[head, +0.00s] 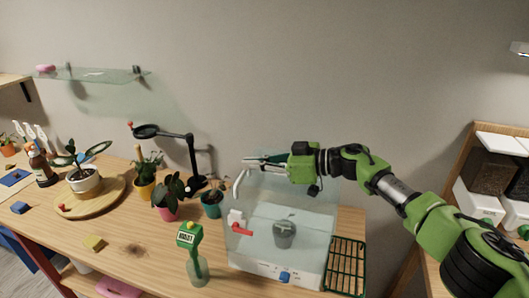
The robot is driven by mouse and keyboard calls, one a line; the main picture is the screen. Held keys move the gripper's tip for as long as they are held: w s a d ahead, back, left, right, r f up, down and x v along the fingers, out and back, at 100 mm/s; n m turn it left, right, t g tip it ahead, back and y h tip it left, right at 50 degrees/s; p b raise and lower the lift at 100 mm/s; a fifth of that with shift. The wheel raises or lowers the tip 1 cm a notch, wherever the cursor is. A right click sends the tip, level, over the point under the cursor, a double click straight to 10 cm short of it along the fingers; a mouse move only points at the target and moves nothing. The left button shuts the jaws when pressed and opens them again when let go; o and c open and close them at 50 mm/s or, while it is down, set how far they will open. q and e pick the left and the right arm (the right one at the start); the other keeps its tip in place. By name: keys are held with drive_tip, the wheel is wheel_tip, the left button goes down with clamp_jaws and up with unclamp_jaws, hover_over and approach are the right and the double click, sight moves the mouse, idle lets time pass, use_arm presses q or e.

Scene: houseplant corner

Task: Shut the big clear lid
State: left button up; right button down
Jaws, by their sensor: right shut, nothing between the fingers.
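The big clear lid (300,215) is a see-through panel above a white base (262,269) on the wooden table. A pale curved handle (239,183) shows at its upper left. A red lever (240,231) is at its lower left, and a grey pot (284,233) shows through it. I cannot tell exactly how far the lid stands open. My right gripper (248,161) is shut and empty at the lid's top edge, pointing left. I cannot tell whether it touches the lid. My left gripper is out of view.
A green-topped clear bottle (198,270) stands left of the base, and a green wire rack (345,265) lies at its right. Potted plants (168,203) and a black lamp (190,160) stand behind to the left. The table front near the yellow block (95,243) is mostly clear.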

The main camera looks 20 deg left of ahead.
drive_tip(key=shift+w+a+f+h, duration=0.1)
drive_tip(key=shift+a+f+h, duration=0.1)
drive_tip(key=shift+f, duration=0.25)
drive_tip(key=shift+a+f+h, duration=0.2)
drive_tip(key=shift+f, duration=0.2)
drive_tip(key=shift+a+f+h, duration=0.1)
drive_tip(key=shift+f+h, duration=0.2)
drive_tip(key=shift+f, duration=0.2)
drive_tip(key=shift+f, duration=0.1)
